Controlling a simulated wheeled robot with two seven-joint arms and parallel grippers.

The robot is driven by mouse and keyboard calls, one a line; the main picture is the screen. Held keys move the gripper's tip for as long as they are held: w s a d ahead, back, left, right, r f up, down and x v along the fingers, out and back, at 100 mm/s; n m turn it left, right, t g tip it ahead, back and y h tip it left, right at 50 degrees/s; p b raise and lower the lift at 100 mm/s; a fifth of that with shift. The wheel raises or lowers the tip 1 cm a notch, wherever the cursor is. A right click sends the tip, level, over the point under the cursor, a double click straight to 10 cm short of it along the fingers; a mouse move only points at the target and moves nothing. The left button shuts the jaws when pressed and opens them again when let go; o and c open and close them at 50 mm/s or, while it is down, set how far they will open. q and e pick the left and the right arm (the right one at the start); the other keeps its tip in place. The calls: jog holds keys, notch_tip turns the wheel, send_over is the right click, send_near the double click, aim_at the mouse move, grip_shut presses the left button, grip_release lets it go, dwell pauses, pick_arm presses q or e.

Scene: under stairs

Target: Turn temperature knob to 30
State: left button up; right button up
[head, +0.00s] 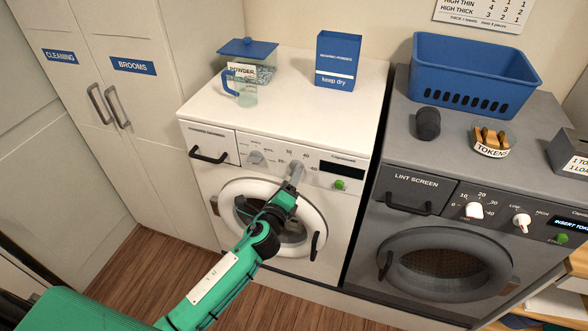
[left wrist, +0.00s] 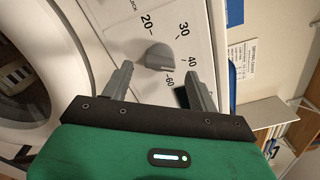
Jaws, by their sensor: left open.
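The temperature knob (left wrist: 160,57) is a grey knob on the white washer's panel, with 20, 30, 40 and 60 printed around it in the left wrist view. I cannot tell for sure which number it points at. My left gripper (left wrist: 159,73) is open, with one finger to each side of the knob and nothing clearly gripped. My right gripper is not in view.
The white washer (head: 284,105) carries a powder box (head: 250,62), a measuring cup (head: 240,88) and a blue carton (head: 337,60). The washer's round door (head: 230,207) is below the panel. A grey dryer (head: 400,215) stands to the right, with a blue basket (head: 470,70) on top.

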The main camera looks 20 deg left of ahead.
pick_arm(q)
jog(key=shift+w, duration=2)
jog(key=c, duration=1)
